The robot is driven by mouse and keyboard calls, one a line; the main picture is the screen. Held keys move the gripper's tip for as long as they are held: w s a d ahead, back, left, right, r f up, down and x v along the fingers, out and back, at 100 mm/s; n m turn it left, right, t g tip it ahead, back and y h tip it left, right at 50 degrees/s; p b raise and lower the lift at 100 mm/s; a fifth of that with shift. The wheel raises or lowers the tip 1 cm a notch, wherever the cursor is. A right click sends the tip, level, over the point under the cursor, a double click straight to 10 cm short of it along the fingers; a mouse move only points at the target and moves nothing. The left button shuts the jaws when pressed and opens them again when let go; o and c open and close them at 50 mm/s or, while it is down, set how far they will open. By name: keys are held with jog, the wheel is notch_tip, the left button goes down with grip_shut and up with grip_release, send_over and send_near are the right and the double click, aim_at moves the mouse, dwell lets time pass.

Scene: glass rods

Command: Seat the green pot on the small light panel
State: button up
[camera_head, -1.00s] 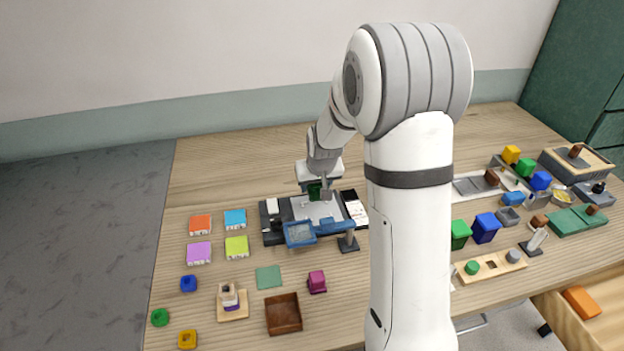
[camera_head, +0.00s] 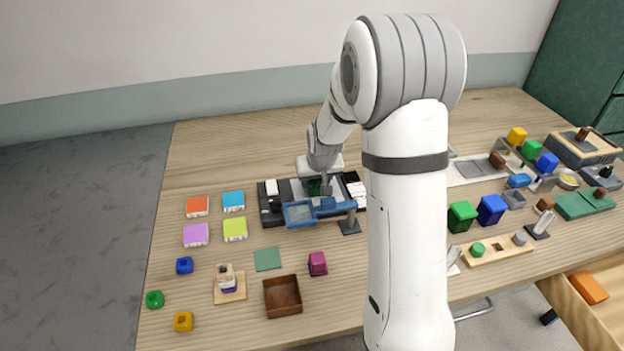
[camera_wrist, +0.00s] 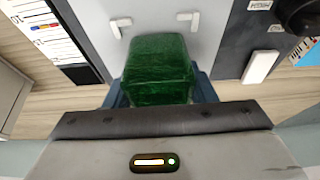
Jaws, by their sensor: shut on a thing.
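The green pot (camera_wrist: 160,68) is a dark green, block-like, glassy piece. My gripper (camera_wrist: 160,92) is shut on it, with a blue-grey finger at each side in the wrist view. In the head view the pot (camera_head: 314,187) is a small dark green patch under my wrist. The light panel (camera_wrist: 150,14) is the pale grey surface behind and beneath the pot in the wrist view. It also shows in the head view (camera_head: 297,186), partly covered by my gripper. I cannot tell whether the pot touches the panel.
In the wrist view, white bars (camera_wrist: 261,66) and a dark round part (camera_wrist: 300,14) flank the panel.

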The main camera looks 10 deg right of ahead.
jog(key=o, duration=1.1)
jog(key=shift+b+v, duration=0.3)
jog(key=shift+v, duration=3.65)
jog(key=shift+g, duration=0.9)
jog(key=s+r, duration=0.2)
jog(key=s, duration=0.6)
jog(key=s+r, duration=0.2)
jog(key=s, duration=0.7)
jog(key=s+a+r, duration=0.1)
jog(key=s+r, duration=0.1)
jog(key=s, duration=0.7)
jog(key=shift+s+r, duration=0.25)
jog(key=shift+r, duration=0.15)
